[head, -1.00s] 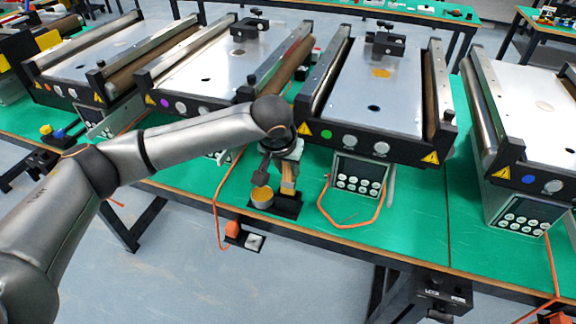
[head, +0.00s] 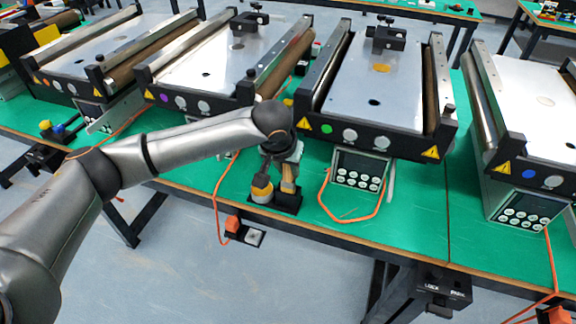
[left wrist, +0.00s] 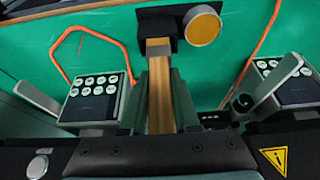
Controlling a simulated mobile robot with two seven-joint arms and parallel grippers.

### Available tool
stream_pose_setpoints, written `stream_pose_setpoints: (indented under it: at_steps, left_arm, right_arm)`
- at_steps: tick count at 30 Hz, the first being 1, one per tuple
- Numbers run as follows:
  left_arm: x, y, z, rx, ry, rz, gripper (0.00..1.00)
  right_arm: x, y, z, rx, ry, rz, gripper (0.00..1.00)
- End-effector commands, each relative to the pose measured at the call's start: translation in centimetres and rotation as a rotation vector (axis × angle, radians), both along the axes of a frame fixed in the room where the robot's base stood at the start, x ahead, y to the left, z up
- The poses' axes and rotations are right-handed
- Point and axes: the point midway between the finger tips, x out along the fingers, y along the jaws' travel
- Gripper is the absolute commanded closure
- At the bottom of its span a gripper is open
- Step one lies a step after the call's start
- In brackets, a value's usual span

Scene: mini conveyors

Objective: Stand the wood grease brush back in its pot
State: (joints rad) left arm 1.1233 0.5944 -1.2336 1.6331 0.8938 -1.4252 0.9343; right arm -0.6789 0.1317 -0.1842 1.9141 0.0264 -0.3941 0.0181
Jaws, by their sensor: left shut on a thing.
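My left gripper (head: 279,172) is shut on the wood brush (head: 288,176), whose pale handle points down the picture. In the left wrist view the brush (left wrist: 160,95) runs between the two fingers (left wrist: 160,108). Its far end overlaps a black holder (left wrist: 155,20), which also shows in the head view (head: 290,204). I cannot tell whether the brush end is inside it. A round pot with a yellow top (left wrist: 202,26) stands beside the brush end. My right gripper is out of view.
The green bench (head: 415,215) carries several mini conveyors, the nearest (head: 375,100) just behind my gripper. A keypad box (head: 358,170) and an orange cable (head: 350,221) lie to the right. An orange switch (head: 232,224) hangs at the front edge.

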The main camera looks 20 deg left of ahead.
Motion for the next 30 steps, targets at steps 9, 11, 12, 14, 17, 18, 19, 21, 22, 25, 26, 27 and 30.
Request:
stream_pose_setpoints:
  at_steps: [9,11,12,14,17,18,19,21,22,25,26,27,30]
  left_arm:
    - [0.0,0.0,-0.6,0.0,-0.001,0.0,1.0]
    - [0.0,0.0,-0.7,0.0,-0.001,0.0,1.0]
    - [0.0,0.0,-0.8,0.0,-0.001,0.0,1.0]
    - [0.0,0.0,-1.0,0.0,0.0,0.0,1.0]
    - [0.0,0.0,-1.2,-0.001,0.0,0.0,1.0]
    - [0.0,0.0,-1.3,-0.001,0.0,0.0,1.0]
    - [0.0,0.0,-1.3,-0.001,0.0,0.0,1.0]
    - [0.0,0.0,-1.4,-0.001,0.0,0.001,1.0]
    - [0.0,0.0,-1.5,-0.001,0.0,0.0,1.0]
    - [0.0,0.0,-1.5,0.0,-0.001,0.0,1.0]
    - [0.0,0.0,-1.5,0.0,-0.001,0.0,1.0]
    - [0.0,0.0,-1.5,0.0,-0.001,0.0,1.0]
    - [0.0,0.0,-1.5,0.0,-0.001,0.0,1.0]
  right_arm:
    - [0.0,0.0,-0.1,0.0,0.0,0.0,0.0]
    - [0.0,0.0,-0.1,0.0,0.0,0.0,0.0]
    - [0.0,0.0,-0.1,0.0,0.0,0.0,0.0]
    - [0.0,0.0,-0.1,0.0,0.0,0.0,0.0]
    - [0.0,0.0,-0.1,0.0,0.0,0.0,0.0]
    - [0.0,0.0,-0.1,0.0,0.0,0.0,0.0]
    - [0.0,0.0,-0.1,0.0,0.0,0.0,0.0]
    - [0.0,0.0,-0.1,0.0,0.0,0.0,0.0]
    - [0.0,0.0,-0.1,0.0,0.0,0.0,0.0]
    - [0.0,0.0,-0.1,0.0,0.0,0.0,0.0]
    - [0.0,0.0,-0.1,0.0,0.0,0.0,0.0]
    - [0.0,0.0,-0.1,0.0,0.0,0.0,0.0]
    - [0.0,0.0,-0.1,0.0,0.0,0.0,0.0]
